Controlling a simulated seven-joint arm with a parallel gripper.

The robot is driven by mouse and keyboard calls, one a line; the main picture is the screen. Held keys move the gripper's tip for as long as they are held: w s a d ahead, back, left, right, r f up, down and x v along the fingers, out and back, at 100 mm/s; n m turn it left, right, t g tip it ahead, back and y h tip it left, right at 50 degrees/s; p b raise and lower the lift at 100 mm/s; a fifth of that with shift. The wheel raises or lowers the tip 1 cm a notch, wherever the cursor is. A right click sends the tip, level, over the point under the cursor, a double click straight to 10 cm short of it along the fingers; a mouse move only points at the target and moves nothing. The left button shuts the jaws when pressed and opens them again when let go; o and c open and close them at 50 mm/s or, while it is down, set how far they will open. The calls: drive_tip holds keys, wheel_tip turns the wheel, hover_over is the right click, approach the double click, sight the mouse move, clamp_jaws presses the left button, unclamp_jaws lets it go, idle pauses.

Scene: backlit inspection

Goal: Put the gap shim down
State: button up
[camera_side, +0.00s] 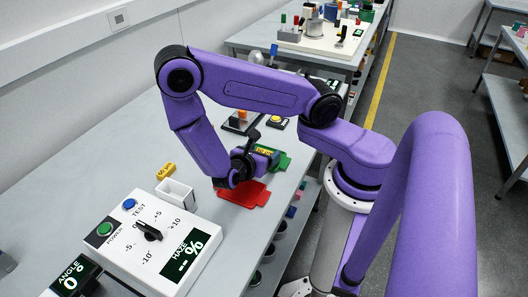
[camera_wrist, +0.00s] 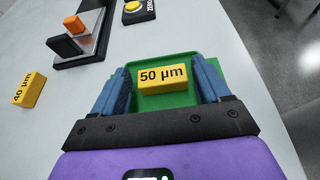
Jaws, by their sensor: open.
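The gap shim, a yellow block marked "50 µm" (camera_wrist: 163,78), sits on the green tray (camera_wrist: 180,99) in the wrist view. My gripper (camera_wrist: 162,66) is open, with one blue finger on each side of the shim and a visible gap at each side. In the side view my gripper (camera_side: 266,153) is low over the green tray (camera_side: 284,162), and the shim is mostly hidden by the fingers. Whether the shim rests fully on the tray floor is hard to tell.
A red tray (camera_side: 243,194) lies in front of the green one. Another yellow block (camera_side: 165,171), a white open box (camera_side: 177,194) and the haze meter (camera_side: 150,240) stand to the left.

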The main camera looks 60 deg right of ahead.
drive_tip(key=v, duration=1)
drive_tip(key=shift+a+r, duration=0.25)
drive_tip(key=shift+a, duration=0.05)
drive_tip(key=shift+s+r+m+y, duration=0.1)
drive_tip(key=shift+r+m+y, duration=0.2)
drive_tip(key=shift+m+y, duration=0.1)
drive_tip(key=s+a+r+m+y, duration=0.1)
drive_tip(key=s+r+m+y, duration=0.3)
drive_tip(key=s+r+y, duration=0.7)
drive_tip(key=shift+a+r+m+y, duration=0.3)
drive_tip(key=shift+r+y, duration=0.35)
drive_tip(key=shift+y, duration=0.35)
